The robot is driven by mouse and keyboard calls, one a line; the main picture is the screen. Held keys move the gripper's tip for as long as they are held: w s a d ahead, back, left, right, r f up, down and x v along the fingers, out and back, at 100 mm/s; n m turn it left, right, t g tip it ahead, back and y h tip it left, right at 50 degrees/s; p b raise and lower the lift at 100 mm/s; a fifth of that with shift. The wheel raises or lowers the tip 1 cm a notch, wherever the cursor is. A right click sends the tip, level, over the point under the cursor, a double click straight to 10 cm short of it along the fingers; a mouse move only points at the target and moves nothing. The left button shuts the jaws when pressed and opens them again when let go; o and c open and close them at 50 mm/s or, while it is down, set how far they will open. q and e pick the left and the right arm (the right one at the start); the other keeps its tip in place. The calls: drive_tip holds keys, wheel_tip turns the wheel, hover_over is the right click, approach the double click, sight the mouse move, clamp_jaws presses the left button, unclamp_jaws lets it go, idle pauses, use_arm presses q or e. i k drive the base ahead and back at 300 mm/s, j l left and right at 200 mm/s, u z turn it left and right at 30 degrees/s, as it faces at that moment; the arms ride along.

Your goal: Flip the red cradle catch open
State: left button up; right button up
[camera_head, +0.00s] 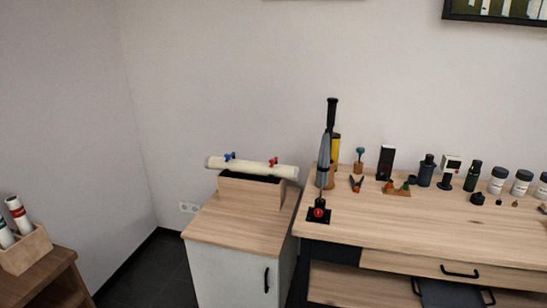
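The red catch (273,162) sits on top of a cream tube (252,168), toward its right end. The tube lies across a wooden cradle block (250,191) with a dark lining along its top. A blue catch (230,156) sits on the tube toward its left end. The cradle stands on a small cabinet with a wooden top (237,226). Both catches are small, and I cannot tell whether the red one is open or closed. Neither of my grippers is in view.
A wooden workbench (420,232) stands to the right, holding a tall black-handled tool (324,165), bottles and jars. A wooden box (27,250) with several tubes stands on a brown shelf unit at lower left. The cabinet top in front of the cradle is clear.

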sight(272, 161)
drive_tip(key=i+l+u, duration=0.2)
drive_tip(key=i+l, duration=0.2)
drive_tip(key=l, duration=0.25)
drive_tip(key=i+l, duration=0.2)
drive_tip(key=i+l+u, duration=0.15)
drive_tip(key=l, duration=0.3)
drive_tip(key=i+l+u, duration=0.1)
drive_tip(key=l, duration=0.25)
drive_tip(key=i+l+u, duration=0.1)
drive_tip(key=i+l, duration=0.3)
drive_tip(key=l, duration=0.35)
drive_tip(key=u, duration=0.05)
